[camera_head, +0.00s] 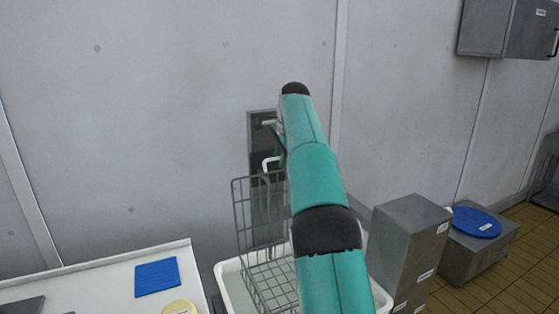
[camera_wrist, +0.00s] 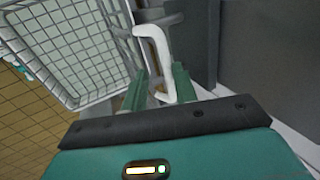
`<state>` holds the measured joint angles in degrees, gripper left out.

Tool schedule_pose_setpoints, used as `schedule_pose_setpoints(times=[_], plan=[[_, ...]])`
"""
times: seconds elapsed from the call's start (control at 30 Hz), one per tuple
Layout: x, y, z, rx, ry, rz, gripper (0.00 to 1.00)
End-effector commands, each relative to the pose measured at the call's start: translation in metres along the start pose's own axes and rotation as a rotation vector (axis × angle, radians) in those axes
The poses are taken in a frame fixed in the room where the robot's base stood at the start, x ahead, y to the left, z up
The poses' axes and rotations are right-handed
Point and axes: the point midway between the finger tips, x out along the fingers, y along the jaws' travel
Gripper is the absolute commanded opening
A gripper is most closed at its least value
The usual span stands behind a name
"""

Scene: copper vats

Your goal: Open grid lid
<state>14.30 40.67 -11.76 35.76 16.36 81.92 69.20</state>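A grey wire grid (camera_head: 243,216) stands upright above a white sink-like basin (camera_head: 222,273) in the head view, partly hidden behind my arm. A white bent handle (camera_head: 268,162) shows at its upper edge, and it also shows large in the wrist view (camera_wrist: 155,45). My gripper (camera_wrist: 160,85) has two green fingers spread apart. The lower part of the handle lies between them in the picture; I cannot tell whether they touch it. In the head view the gripper is mostly hidden by my arm, close to the wall.
A grey panel (camera_head: 256,122) is on the wall behind the grid. A white counter (camera_head: 100,285) with a blue mat (camera_head: 157,277) and a yellow disc (camera_head: 180,308) is at left. Grey metal boxes (camera_head: 405,245) and a blue round lid (camera_head: 477,222) stand at right.

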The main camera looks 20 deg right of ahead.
Motion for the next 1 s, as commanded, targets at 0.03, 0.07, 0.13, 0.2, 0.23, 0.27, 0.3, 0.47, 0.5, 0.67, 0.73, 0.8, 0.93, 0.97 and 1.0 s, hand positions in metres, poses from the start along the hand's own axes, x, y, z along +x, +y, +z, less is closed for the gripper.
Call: schedule_pose_setpoints(times=[0.03,0.07,0.13,0.2,0.23,0.27,0.3,0.47,0.5,0.67,0.73,0.8,0.93,0.97,1.0], plan=[[-0.010,-0.001,0.000,0.000,0.002,-0.004,0.28],[-0.015,-0.001,0.000,0.000,0.002,-0.004,0.28],[-0.028,-0.001,0.000,-0.001,0.001,-0.004,0.28],[-0.038,-0.001,0.000,-0.001,0.001,-0.003,0.28],[-0.042,-0.001,0.000,-0.001,0.001,-0.003,0.28],[-0.046,-0.001,0.001,-0.001,0.001,-0.003,0.28],[-0.050,-0.001,0.001,0.000,0.000,-0.002,0.28],[-0.057,0.000,0.001,0.000,0.000,0.000,0.28],[-0.057,0.000,0.001,0.000,0.000,0.000,0.28],[-0.057,0.000,0.001,0.000,0.000,0.000,0.28],[-0.057,0.000,0.001,0.000,0.000,0.000,0.28],[-0.057,0.000,0.001,0.000,0.000,0.000,0.28],[-0.057,0.000,0.001,0.000,0.000,0.000,0.28],[-0.057,0.000,0.001,0.000,0.000,0.000,0.28],[-0.057,0.000,0.001,0.000,0.000,0.000,0.28]])
